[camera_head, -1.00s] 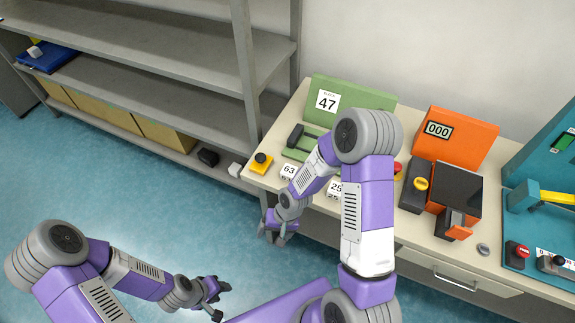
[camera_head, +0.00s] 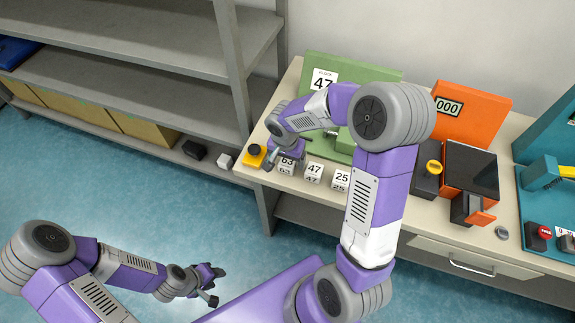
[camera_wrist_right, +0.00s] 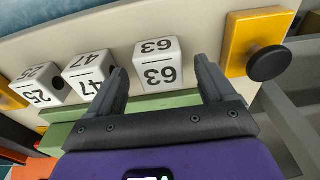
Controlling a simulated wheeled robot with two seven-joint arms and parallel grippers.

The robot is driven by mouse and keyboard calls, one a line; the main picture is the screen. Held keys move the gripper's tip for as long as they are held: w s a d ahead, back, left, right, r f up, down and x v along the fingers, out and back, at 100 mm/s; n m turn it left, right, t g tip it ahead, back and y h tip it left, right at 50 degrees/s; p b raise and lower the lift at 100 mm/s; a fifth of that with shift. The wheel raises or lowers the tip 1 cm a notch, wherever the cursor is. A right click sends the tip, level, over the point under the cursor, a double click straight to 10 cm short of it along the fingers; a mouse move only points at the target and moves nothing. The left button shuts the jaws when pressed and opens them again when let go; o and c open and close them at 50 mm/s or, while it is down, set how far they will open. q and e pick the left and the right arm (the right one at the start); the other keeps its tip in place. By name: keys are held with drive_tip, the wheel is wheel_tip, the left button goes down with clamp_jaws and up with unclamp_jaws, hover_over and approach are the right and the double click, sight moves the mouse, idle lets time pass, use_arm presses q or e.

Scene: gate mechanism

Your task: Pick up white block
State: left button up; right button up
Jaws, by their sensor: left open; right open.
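Three white blocks stand in a row along the table's front left: the block marked 63 (camera_head: 286,165), the block marked 47 (camera_head: 313,172) and the block marked 25 (camera_head: 341,179). My right gripper (camera_head: 286,155) is open, over the table at the block marked 63 and partly covering it. In the right wrist view, the block marked 63 (camera_wrist_right: 158,64) shows between the open fingertips, with space at both sides. The blocks marked 47 (camera_wrist_right: 88,72) and 25 (camera_wrist_right: 40,83) lie left of the fingers. My left gripper (camera_head: 216,285) is open and empty above the floor.
A yellow button box (camera_head: 256,156) with a black knob stands close beside the block marked 63. The green device (camera_head: 340,75) is behind the blocks. A small white block (camera_head: 225,161) and a black block (camera_head: 194,149) lie on the shelf's lowest board.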

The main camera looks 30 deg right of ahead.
sight(288, 161)
wheel_tip(288, 161, down, 2)
drive_tip(key=shift+w+d+f, duration=0.1)
drive_tip(key=shift+d, duration=0.05)
drive_tip(key=c, duration=1.2)
drive_tip(key=shift+r, duration=0.2)
drive_tip(key=shift+c, duration=0.2)
wheel_tip(288, 161, up, 10)
drive_tip(key=p, duration=0.2)
drive_tip(key=shift+p, duration=0.3)
drive_tip(key=shift+f, duration=0.15)
